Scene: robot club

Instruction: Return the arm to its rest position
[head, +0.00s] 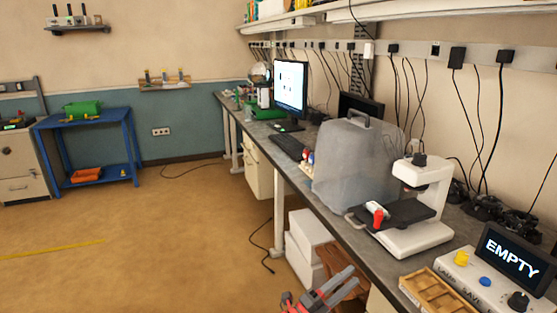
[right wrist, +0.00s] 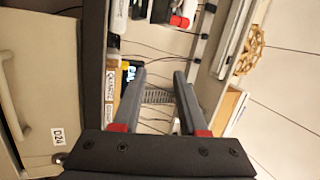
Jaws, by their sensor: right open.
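My right gripper (head: 318,290) shows at the bottom edge of the head view, low in front of the long workbench (head: 345,235). Its grey and red fingers are apart. In the right wrist view the two dark fingers with red bases (right wrist: 160,82) are spread, with nothing between them. Most of my right arm is out of the frame. My left arm and gripper are not in view.
The bench carries a white microscope (head: 425,205), a translucent grey case (head: 350,165), a wooden tray (head: 437,292) and a box with an "EMPTY" screen (head: 510,255). White boxes (head: 308,240) stand beneath it. The floor (head: 150,240) at left is clear.

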